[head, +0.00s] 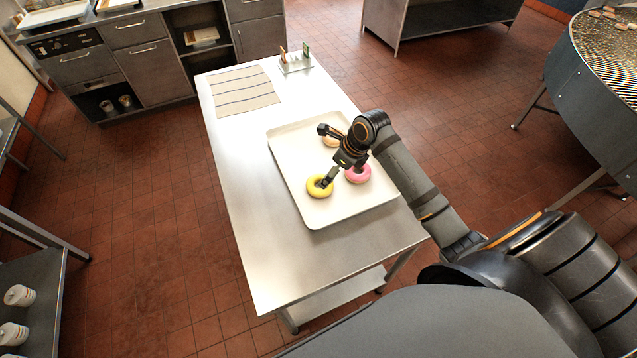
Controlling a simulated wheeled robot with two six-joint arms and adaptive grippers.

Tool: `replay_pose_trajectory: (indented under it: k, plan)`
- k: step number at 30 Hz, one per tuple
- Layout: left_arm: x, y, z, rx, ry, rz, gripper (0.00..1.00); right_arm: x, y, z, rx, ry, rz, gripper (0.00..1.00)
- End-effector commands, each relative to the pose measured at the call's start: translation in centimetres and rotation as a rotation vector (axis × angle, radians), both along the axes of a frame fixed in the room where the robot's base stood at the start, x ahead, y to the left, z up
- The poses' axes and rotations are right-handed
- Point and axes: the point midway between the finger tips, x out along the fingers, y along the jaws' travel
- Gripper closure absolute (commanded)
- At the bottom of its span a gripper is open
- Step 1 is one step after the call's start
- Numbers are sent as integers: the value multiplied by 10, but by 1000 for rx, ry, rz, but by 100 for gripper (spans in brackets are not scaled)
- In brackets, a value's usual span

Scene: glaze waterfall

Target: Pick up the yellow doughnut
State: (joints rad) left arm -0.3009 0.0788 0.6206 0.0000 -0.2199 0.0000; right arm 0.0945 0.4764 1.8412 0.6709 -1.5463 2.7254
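The yellow doughnut (313,190) lies on the white tray (345,212), near its front left part. My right gripper (327,181) comes in from the right and points down at the yellow doughnut. A dark fingertip overlaps the doughnut's upper right side, at or just above its ring. I cannot tell whether it touches. The finger spacing is too small and dark to read. The doughnut appears to lie flat on the tray. My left gripper is not in view.
A pink doughnut (361,176) lies close to the right of the yellow one. A tan doughnut (330,141) sits farther back, partly hidden by my arm. A striped cloth (240,90) and a small holder (295,64) lie on the steel table (240,180). The table's left side is clear.

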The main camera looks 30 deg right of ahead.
Motion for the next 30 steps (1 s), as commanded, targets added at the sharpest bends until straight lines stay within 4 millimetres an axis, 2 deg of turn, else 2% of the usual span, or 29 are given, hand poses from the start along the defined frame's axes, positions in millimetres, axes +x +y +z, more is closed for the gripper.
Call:
replay_pose_trajectory:
  k: [3, 6, 14, 19, 22, 30]
  plan:
    - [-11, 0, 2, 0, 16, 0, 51, 6, 6, -19, 5, 3, -1, 0]
    - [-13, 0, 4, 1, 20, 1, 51, 12, 9, -34, 4, 2, 0, 0]
    - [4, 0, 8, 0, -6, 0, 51, 16, 11, -46, 0, 1, 1, 0]
    - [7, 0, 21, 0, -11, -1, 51, 25, 16, -70, 2, 2, 1, 0]
    - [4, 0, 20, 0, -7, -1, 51, 29, 19, -85, 1, 2, 2, 0]
    - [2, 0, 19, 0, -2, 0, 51, 31, 19, -92, -3, -1, 3, 0]
